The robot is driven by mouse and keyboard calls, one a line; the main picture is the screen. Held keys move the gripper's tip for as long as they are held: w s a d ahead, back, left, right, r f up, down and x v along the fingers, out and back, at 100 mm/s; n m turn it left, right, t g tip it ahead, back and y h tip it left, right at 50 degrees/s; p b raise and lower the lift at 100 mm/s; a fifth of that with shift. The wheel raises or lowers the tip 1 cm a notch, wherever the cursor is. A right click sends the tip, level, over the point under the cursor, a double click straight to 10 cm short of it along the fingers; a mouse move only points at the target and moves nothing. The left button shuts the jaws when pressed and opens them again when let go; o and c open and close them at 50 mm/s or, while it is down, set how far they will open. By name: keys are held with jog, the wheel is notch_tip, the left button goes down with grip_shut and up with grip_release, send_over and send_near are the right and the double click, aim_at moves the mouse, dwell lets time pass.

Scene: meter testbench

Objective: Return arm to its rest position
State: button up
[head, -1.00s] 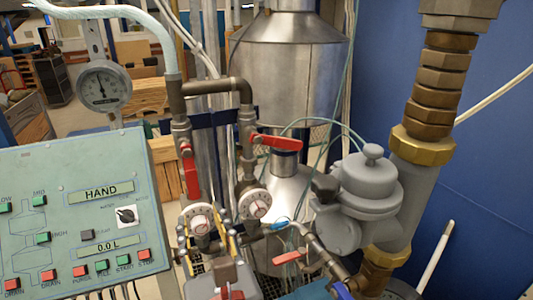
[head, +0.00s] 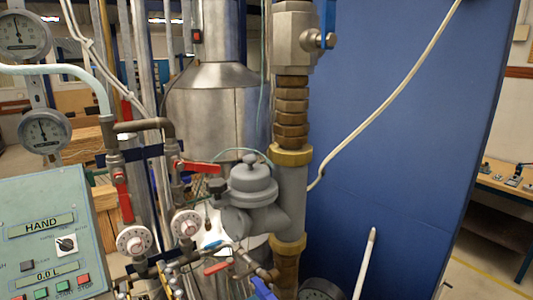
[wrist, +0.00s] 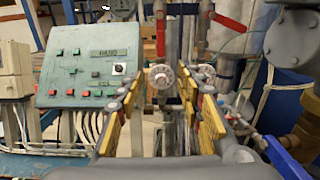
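My gripper (wrist: 163,88) shows in the wrist view with its two yellow-padded fingers apart and nothing between them. Beyond the gap stands a white dial (wrist: 160,76) below a red-handled valve (wrist: 160,35). The green control panel (head: 45,235) is at the lower left of the head view, with a HAND label and a 0.0 L display. The same panel (wrist: 88,65) is left of the fingers in the wrist view.
Red valve handles (head: 196,167), a grey meter body (head: 252,185) and a thick pipe with brass fittings (head: 290,155) stand close together in the head view. Two pressure gauges (head: 44,132) are at the left. A blue wall panel (head: 400,150) is at the right, with a workbench (head: 505,190) beyond it.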

jog(key=s+a+f+n+g+y, duration=0.3)
jog(key=s+a+f+n+g, duration=0.45)
jog(key=n, duration=0.85)
jog(key=s+d+f+n+g+h, duration=0.2)
jog(key=s+d+f+n+g, duration=0.25)
jog(key=n, duration=0.55)
jog(key=w+d+f+n+h, duration=0.2)
jog(key=d+f+n, duration=0.1)
jog(key=d, duration=0.4)
jog(key=w+d+f+n+t+h, duration=0.1)
jog(key=d+f+n+h, duration=0.1)
jog(key=d, duration=0.4)
jog(key=w+d+f+n+h, duration=0.2)
jog(key=d+f+n, duration=0.1)
jog(key=d, duration=0.4)
jog(key=w+d+r+m+h, duration=0.1)
jog(key=d+m+h, duration=0.1)
jog(key=d, duration=0.8)
jog(key=w+d+m+t+h, duration=0.1)
jog(key=w+d+m+h, duration=0.1)
jog(key=d, duration=0.8)
jog(key=shift+d+r+m+t+h, duration=0.2)
jog(key=shift+r+m+t+h, duration=0.1)
jog(key=shift+r+m+h, duration=0.15)
jog(key=shift+w, duration=0.1)
jog(key=shift+c, duration=0.3)
